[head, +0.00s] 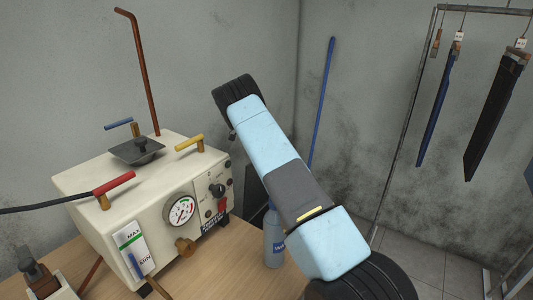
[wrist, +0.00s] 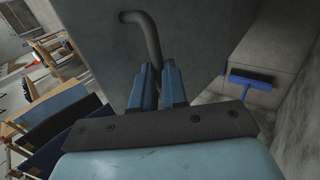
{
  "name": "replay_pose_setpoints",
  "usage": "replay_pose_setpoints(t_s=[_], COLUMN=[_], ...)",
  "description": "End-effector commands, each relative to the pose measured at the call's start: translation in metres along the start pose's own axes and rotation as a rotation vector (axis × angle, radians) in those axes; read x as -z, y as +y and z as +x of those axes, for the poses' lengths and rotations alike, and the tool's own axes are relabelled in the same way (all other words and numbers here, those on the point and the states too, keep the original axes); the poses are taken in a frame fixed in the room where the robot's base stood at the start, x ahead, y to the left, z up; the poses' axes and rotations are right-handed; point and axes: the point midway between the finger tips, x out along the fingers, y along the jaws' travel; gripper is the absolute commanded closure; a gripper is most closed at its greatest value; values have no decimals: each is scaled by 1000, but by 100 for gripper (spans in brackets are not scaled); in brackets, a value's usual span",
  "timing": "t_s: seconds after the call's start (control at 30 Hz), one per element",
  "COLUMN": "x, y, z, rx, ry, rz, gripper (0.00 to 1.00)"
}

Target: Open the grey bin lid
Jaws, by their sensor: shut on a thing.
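In the wrist view a broad, flat grey surface, which looks like the grey bin lid (wrist: 195,35), fills the upper middle. A curved dark grey handle (wrist: 150,35) bends at the top and runs down between my fingers. My gripper (wrist: 157,72) has two blue fingers, one on each side of the handle, shut on it. Where the handle's lower end meets the fingers is partly hidden. In the head view my light blue arm reaches away over the table, and my gripper and the lid are hidden or out of view.
In the head view a cream machine (head: 150,190) with coloured levers and a gauge stands on the wooden table (head: 220,275), left of my arm. A bottle (head: 273,240) stands close beside the arm. A blue broom (wrist: 250,83) shows in the wrist view.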

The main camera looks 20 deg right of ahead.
Motion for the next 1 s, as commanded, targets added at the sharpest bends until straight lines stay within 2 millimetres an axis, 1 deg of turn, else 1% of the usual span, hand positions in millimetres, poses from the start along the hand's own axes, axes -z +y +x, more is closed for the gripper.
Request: replay_pose_setpoints(t_s=[0.03, 0.4, 0.43, 0.7, 1.0], x=[-3, -7, -7, -5, -3], y=[-6, -9, -9, -6, -4], z=[6, 5, 5, 2, -3], rx=[-3, -4, -5, -4, -2], ry=[-6, -7, -7, -4, -2], rz=[-8, -12, -12, -8, -5], gripper=[100, 100, 87, 62, 62])
